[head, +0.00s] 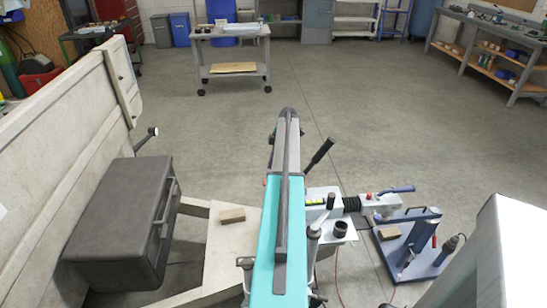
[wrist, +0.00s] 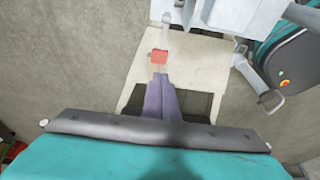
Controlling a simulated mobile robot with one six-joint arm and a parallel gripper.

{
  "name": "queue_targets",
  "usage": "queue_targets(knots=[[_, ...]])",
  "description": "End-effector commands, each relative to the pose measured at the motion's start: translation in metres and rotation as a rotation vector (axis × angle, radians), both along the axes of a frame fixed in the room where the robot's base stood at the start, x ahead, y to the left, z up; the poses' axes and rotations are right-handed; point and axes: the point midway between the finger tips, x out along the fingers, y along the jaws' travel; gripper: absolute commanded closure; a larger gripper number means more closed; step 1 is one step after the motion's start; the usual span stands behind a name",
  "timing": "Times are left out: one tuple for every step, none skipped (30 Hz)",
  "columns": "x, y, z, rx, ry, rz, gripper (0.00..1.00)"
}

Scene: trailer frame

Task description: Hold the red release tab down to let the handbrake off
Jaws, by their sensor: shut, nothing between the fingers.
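The red release tab (wrist: 159,56) shows in the wrist view as a small red block at the foot of a pale upright bar (wrist: 166,32). My gripper (wrist: 160,76) is shut and empty, its grey-purple fingers pointing at the tab from just below it in the picture. I cannot tell whether the fingertips touch the tab. In the head view a black-gripped lever (head: 322,152) slants up to the right beside my teal arm. My arm hides my gripper there, and I cannot make out the tab.
The trailer's pale frame (head: 218,262) carries a wooden block (head: 232,215) and a dark box (head: 122,222). The coupling (head: 382,205) lies right of my arm, near a blue stand (head: 420,255). A wheeled table (head: 233,39) stands at the back. Open floor lies between.

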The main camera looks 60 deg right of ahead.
Motion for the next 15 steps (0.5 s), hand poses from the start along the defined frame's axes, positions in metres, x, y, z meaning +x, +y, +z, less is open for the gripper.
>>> queue_targets(knots=[[0.002,0.001,-0.007,0.001,0.001,0.000,1.00],[0.003,0.002,-0.010,0.000,0.000,0.000,1.00],[0.004,0.003,-0.016,0.001,0.001,0.000,1.00],[0.005,0.004,-0.020,0.002,0.000,0.001,1.00],[0.006,0.004,-0.024,0.001,0.001,0.000,1.00],[0.007,0.005,-0.029,0.000,0.000,0.000,1.00],[0.008,0.006,-0.033,0.000,0.000,0.000,1.00],[0.009,0.006,-0.037,0.001,0.001,0.000,1.00],[0.011,0.008,-0.043,0.002,0.000,0.001,1.00],[0.011,0.008,-0.047,0.001,0.001,0.000,1.00],[0.012,0.008,-0.050,0.000,0.000,0.000,1.00],[0.012,0.008,-0.055,0.000,0.000,0.000,1.00],[0.012,0.009,-0.059,0.001,0.000,0.001,1.00],[0.012,0.009,-0.063,0.002,0.000,0.002,1.00],[0.012,0.009,-0.067,0.001,0.000,0.001,1.00]])
